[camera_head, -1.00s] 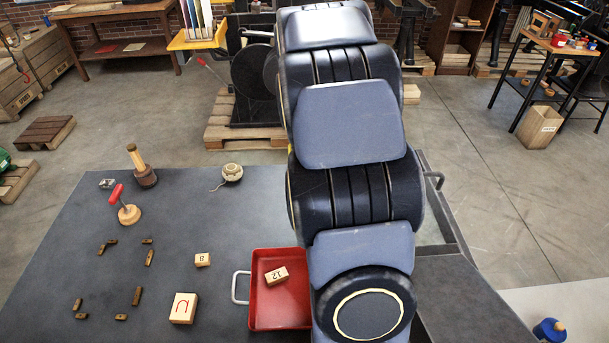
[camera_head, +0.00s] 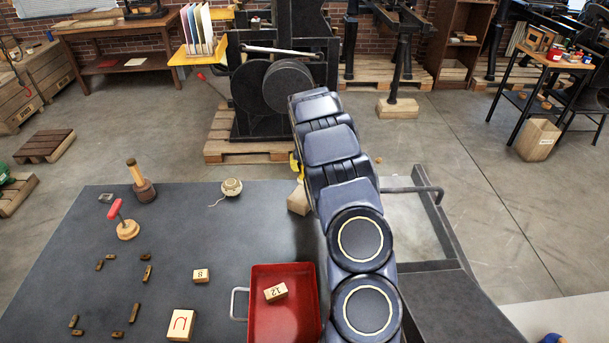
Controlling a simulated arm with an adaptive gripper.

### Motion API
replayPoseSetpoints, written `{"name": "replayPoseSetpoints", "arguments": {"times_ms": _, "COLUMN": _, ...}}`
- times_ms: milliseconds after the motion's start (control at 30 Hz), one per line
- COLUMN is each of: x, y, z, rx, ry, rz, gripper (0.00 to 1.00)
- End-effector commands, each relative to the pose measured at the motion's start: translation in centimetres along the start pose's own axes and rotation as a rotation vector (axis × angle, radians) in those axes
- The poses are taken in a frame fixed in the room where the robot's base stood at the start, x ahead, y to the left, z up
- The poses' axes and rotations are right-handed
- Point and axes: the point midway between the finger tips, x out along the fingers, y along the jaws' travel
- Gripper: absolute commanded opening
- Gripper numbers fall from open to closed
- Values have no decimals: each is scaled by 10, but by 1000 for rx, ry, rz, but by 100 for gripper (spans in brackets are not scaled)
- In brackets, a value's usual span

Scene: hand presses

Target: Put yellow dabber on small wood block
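A small yellow object (camera_head: 295,163), which may be the yellow dabber, shows partly at the left edge of my arm, near the table's back edge. A plain light wood block (camera_head: 298,201) stands just below it in the picture, partly covered by my arm. I cannot tell whether the two touch. My arm covers its own end, so the gripper and what it may hold are hidden.
A red tray (camera_head: 256,326) holds a block marked 12 (camera_head: 276,292). A block marked 8 (camera_head: 201,275), a larger block (camera_head: 181,324), a red-handled tool (camera_head: 127,229), a wood-handled tool (camera_head: 145,191), twine (camera_head: 231,187) and several small brown pieces stand to the left.

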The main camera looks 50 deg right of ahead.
Motion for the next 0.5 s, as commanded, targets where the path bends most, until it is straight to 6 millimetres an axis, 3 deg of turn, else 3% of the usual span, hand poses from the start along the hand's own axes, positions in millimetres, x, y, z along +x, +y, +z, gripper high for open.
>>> {"name": "replayPoseSetpoints", "arguments": {"times_ms": 167, "x": 10, "y": 0, "z": -1, "rx": 1, "ry": -3, "rz": -1, "gripper": 0}}
{"name": "replayPoseSetpoints", "arguments": {"times_ms": 367, "x": 35, "y": 1, "z": 12, "rx": 1, "ry": -6, "rz": 0, "gripper": 0}}
{"name": "replayPoseSetpoints", "arguments": {"times_ms": 500, "x": 36, "y": 0, "z": 12, "rx": 0, "ry": -3, "rz": 0, "gripper": 0}}
